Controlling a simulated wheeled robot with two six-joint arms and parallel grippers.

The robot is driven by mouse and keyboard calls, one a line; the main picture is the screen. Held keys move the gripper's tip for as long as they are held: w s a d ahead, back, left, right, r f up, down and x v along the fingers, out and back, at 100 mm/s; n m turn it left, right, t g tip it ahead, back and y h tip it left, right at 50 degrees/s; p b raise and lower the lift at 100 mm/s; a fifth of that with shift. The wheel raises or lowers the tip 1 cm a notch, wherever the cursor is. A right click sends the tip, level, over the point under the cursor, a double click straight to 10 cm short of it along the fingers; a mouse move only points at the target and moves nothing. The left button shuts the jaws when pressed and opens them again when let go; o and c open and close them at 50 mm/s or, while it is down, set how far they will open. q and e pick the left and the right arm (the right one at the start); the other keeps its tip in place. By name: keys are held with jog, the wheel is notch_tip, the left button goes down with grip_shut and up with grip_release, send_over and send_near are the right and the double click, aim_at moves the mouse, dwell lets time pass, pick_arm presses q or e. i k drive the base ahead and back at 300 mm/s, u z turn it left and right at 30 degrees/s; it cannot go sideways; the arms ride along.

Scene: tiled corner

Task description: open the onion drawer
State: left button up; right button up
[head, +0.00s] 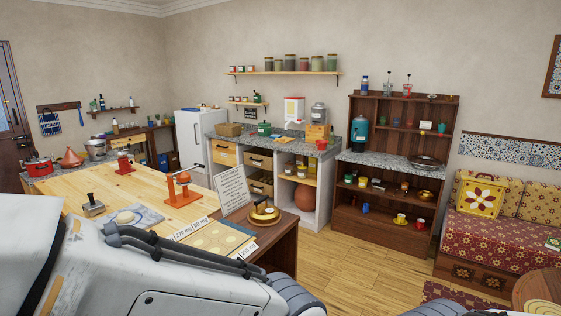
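A grey stone-topped counter (285,147) against the back wall holds several drawers. A light wood drawer front (224,156) is at its left, with a darker drawer (258,161) beside it and another darker drawer (259,185) below that. These upper fronts look shut. No onion label is readable, so I cannot tell which is the onion drawer. My white arm links fill the lower left foreground. Neither of my grippers shows in the head view. The counter is well beyond the wooden table in front of me.
A wooden table (108,183) with red-orange stands, a sign (232,189) and a brass item stands between me and the counter. A dark shelf unit (396,235) and a patterned bench (500,228) are to the right. Open wooden floor (345,262) lies before the shelf.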

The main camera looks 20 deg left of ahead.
aim_at(261, 157)
jog(key=z, duration=0.1)
jog(key=i, duration=6.35)
jog(key=u, duration=2.25)
jog(key=i, duration=2.55)
jog(key=z, duration=0.65)
